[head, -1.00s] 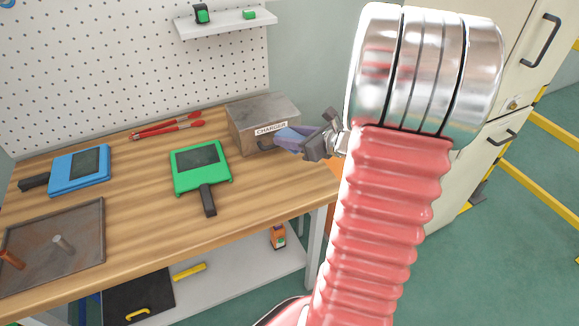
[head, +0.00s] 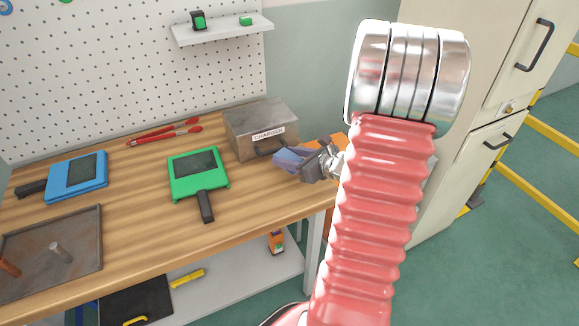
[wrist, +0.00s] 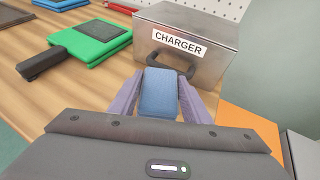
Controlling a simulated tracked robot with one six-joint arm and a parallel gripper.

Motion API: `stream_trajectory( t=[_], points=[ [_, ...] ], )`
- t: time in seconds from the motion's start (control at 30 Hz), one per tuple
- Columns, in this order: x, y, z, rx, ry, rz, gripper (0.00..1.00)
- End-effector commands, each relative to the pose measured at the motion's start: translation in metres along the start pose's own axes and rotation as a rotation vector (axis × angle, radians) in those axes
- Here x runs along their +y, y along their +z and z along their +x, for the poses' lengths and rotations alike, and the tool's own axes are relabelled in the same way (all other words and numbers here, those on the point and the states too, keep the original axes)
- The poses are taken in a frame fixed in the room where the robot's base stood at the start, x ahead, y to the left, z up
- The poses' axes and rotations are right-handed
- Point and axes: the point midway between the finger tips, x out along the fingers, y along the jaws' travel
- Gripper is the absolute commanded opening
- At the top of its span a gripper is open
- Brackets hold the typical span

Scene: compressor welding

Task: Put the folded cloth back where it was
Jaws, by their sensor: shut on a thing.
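The folded cloth (wrist: 161,92) is blue and sits between the two purple-grey fingers of my gripper (wrist: 160,98) in the wrist view. In the head view the blue cloth (head: 287,158) shows at the tip of my gripper (head: 292,163), by the right end of the workbench. My gripper is shut on the cloth. The cloth is just in front of the metal charger box (head: 262,128), near its dark handle. I cannot tell whether the cloth touches the bench top.
A green handled device (head: 198,173) and a blue one (head: 77,176) lie on the wooden bench (head: 140,215). Red-handled tools (head: 165,132) lie near the pegboard. A metal tray (head: 50,250) is at front left. An orange object (wrist: 250,128) is right of the bench. Bench between the green device and my gripper is clear.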

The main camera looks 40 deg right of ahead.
Motion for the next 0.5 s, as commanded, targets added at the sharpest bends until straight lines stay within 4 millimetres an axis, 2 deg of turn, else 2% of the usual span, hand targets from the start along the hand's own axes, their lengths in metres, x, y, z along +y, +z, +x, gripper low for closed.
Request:
stream_trajectory(
  t=[0.17,0.5],
  points=[
    [0.000,-0.005,0.002,0.001,0.000,0.002,0.21],
    [0.000,-0.037,0.015,0.001,0.000,0.003,0.21]
  ],
)
